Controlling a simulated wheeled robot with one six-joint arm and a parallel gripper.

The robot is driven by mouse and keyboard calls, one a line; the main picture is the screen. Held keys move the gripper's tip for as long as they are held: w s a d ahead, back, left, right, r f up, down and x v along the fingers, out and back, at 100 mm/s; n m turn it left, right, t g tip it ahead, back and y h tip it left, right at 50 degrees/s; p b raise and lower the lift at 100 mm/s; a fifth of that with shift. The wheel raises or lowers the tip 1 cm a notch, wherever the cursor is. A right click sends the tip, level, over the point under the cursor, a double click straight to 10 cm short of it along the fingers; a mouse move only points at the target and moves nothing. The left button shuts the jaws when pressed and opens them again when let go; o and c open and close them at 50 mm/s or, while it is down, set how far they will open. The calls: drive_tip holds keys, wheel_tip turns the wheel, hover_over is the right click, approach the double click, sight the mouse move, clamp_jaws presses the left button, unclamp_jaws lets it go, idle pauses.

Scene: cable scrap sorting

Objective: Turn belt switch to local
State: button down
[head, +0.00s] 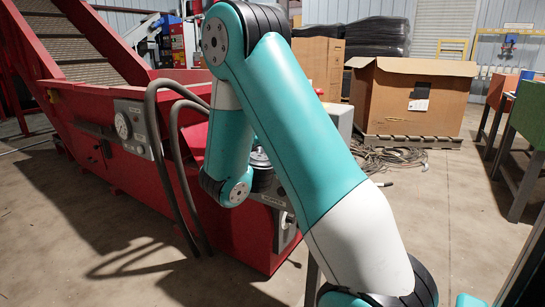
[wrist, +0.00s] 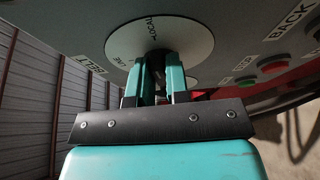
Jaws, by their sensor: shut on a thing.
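In the wrist view, the belt switch is a dark knob (wrist: 156,56) at the centre of a white round plate (wrist: 185,40). The plate carries the word LOCAL above the knob and LINE to its left, and a BELT label (wrist: 85,63) sits at far left. My gripper (wrist: 155,75) has its two teal fingers closed on the knob, one on each side. The fingers cover much of the knob, so I cannot tell exactly where it points. In the head view, my arm hides most of the gripper and the switch.
On the same grey panel, right of the switch, are a red button (wrist: 272,66), a green button (wrist: 246,81) and a BACK label (wrist: 290,20). In the head view, a red conveyor (head: 130,175) with thick hoses stands left, and a cardboard box (head: 430,95) stands behind.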

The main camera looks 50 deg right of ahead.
idle(0.6)
drive_tip(key=c, duration=1.1)
unclamp_jaws()
drive_tip(key=shift+b, duration=0.3)
